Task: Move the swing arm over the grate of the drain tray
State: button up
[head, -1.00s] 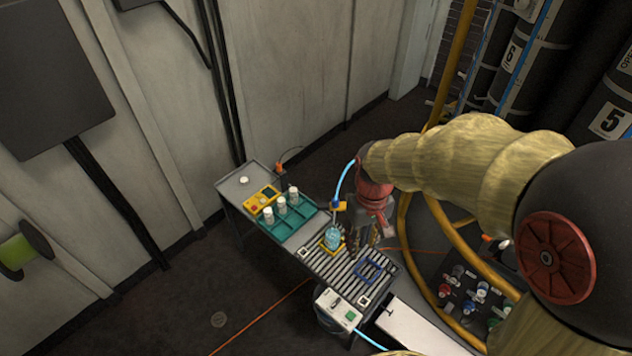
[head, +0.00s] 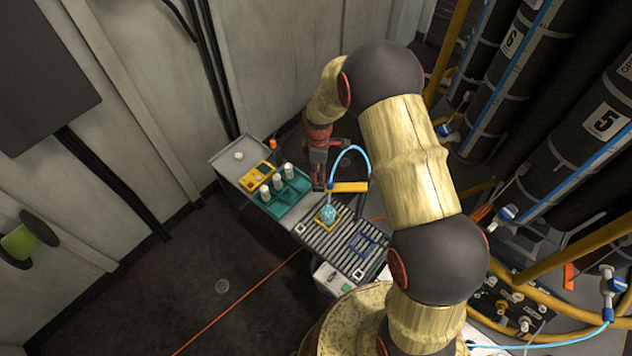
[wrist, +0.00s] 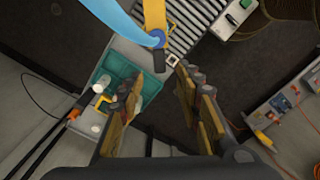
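The swing arm (head: 350,187) is a yellow bar carrying a blue hose, with a small nozzle at its left end. It also shows at the top of the wrist view (wrist: 154,14). The drain tray's slatted grate (head: 336,244) lies below and in front of it; part of it shows in the wrist view (wrist: 186,22). A light-blue bottle (head: 328,214) stands in a yellow square on the grate, just below the nozzle in the head view. My gripper (head: 318,184) is left of the nozzle. In the wrist view my gripper (wrist: 169,72) is open and empty, the nozzle just beyond its fingertips.
A teal rack (head: 285,197) with several white bottles and a yellow meter (head: 257,177) stand left of the grate. A blue square frame (head: 363,243) lies on the grate's right part. Black cylinders (head: 590,130) and yellow piping (head: 570,235) stand at right.

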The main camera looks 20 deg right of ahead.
aim_at(318, 186)
jog(key=shift+f+n, duration=0.25)
jog(key=shift+n, duration=0.05)
notch_tip(318, 186, down, 7)
jog(key=shift+f, duration=0.15)
jog(key=shift+c, duration=0.8)
grip_shut()
